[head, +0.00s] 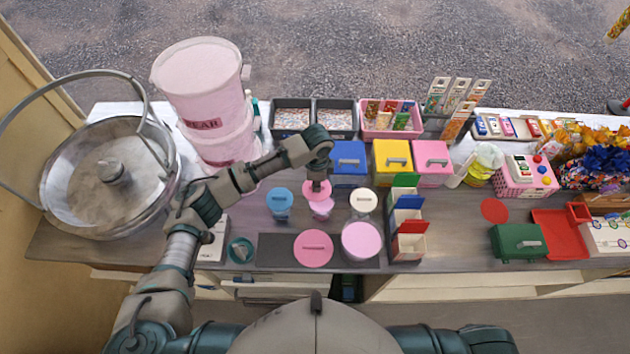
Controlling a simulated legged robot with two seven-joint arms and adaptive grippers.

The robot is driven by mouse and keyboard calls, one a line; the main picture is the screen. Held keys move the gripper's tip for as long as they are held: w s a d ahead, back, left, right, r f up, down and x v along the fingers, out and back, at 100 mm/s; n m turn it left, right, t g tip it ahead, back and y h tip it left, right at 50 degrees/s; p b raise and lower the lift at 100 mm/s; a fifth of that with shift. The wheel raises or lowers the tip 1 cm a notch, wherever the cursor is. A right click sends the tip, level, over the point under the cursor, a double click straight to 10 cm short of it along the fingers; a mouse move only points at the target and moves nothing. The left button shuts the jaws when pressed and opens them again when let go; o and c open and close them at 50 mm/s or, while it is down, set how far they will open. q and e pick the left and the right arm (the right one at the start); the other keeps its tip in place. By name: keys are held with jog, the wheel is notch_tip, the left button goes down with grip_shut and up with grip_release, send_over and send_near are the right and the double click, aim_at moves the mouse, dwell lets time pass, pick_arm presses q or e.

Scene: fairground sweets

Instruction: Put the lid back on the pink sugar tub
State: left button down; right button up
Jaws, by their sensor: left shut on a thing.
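My left gripper (317,184) reaches down over the middle of the counter, shut on a small bright pink lid (310,192). The lid is right above a small pink sugar tub (321,209). The gripper and lid hide part of the tub, and I cannot tell whether lid and tub touch. A blue-lidded tub (279,202) stands to the left and a cream-lidded tub (363,201) to the right. Nearer, a large pink disc with a bar handle (313,260) lies beside a round pink container (360,241). My right gripper is not in view.
A big metal bowl machine (84,205) and stacked pink buckets (196,80) stand left. Blue, yellow (393,170) and pink boxes line the back. A row of upright coloured holders (408,245) stands right. The dark mat (275,250) has bare room at its left.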

aim_at(327, 188)
pick_arm(q)
jog(key=shift+d+f+b, duration=0.7)
jog(key=shift+d+b, duration=0.05)
jog(key=shift+d, duration=0.3)
jog(key=f+b, duration=0.1)
jog(key=d+f+b, duration=0.1)
jog(key=shift+b, duration=0.35)
jog(key=shift+a+f+b, duration=0.55)
jog(key=shift+f, duration=0.15)
jog(key=shift+a+f, duration=0.65)
jog(key=shift+f, duration=0.15)
jog(key=shift+d, duration=1.1)
jog(key=shift+a, duration=0.75)
jog(key=shift+a+r+p, duration=0.1)
jog(key=shift+a+p, duration=0.35)
jog(key=shift+a, duration=0.05)
jog(key=shift+d, duration=0.35)
jog(key=shift+d+p, duration=0.1)
jog(key=shift+p, duration=0.3)
jog(key=shift+a, duration=0.5)
jog(key=shift+d, duration=0.9)
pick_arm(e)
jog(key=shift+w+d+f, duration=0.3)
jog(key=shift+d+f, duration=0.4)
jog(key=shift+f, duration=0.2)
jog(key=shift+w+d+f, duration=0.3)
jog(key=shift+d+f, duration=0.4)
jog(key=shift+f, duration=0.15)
